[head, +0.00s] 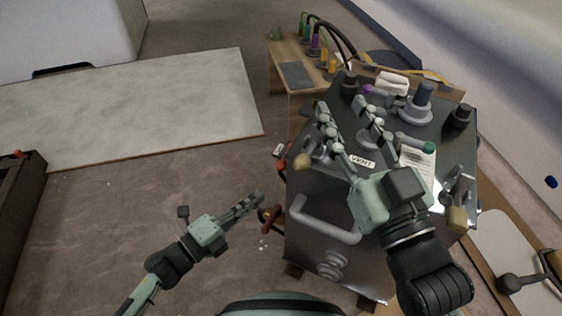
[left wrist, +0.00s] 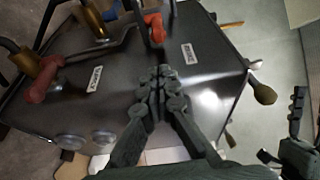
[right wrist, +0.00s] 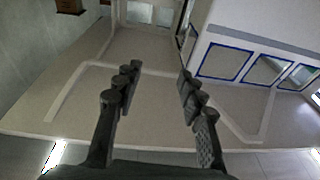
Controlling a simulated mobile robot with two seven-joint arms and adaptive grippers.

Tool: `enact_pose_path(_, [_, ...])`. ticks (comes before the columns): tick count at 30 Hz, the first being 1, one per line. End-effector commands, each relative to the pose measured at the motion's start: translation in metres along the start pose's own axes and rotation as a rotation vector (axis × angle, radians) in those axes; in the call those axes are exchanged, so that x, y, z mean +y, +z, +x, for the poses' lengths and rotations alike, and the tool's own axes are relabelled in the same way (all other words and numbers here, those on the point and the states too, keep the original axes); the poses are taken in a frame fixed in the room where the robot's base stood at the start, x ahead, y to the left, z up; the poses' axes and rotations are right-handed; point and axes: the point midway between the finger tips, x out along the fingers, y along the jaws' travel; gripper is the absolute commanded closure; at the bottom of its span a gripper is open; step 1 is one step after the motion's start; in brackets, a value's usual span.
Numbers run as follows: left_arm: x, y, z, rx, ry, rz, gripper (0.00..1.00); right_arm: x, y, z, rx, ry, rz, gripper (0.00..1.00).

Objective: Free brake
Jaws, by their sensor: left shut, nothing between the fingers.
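A dark metal console (head: 310,255) stands at the right in the head view. Red-handled levers stick out from its left side, one upper (head: 283,165) and one lower (head: 267,222). The left wrist view shows a red lever end (left wrist: 154,25) just beyond the fingertips and a second red handle (left wrist: 42,82) at the left. My right gripper (head: 350,118) is open and empty above the console's top.
The console top carries a white label (head: 362,162), a grey stepped post (head: 418,105), dark knobs and a paper sheet. A grey bar handle (head: 325,220) is on its front. A wooden bench (head: 285,52) with cables stands behind.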

Motion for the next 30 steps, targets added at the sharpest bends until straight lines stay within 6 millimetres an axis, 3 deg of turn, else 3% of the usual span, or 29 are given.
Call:
enact_pose_path(14, [0.000, 0.000, 0.007, 0.000, -0.002, 0.000, 1.00, 0.000, -0.001, 0.000, 0.005, -0.001, 0.001, 0.60])
enact_pose_path(30, [0.000, 0.000, 0.091, 0.000, -0.001, 0.000, 1.00, -0.007, -0.021, -0.002, 0.105, -0.013, 0.016, 0.60])
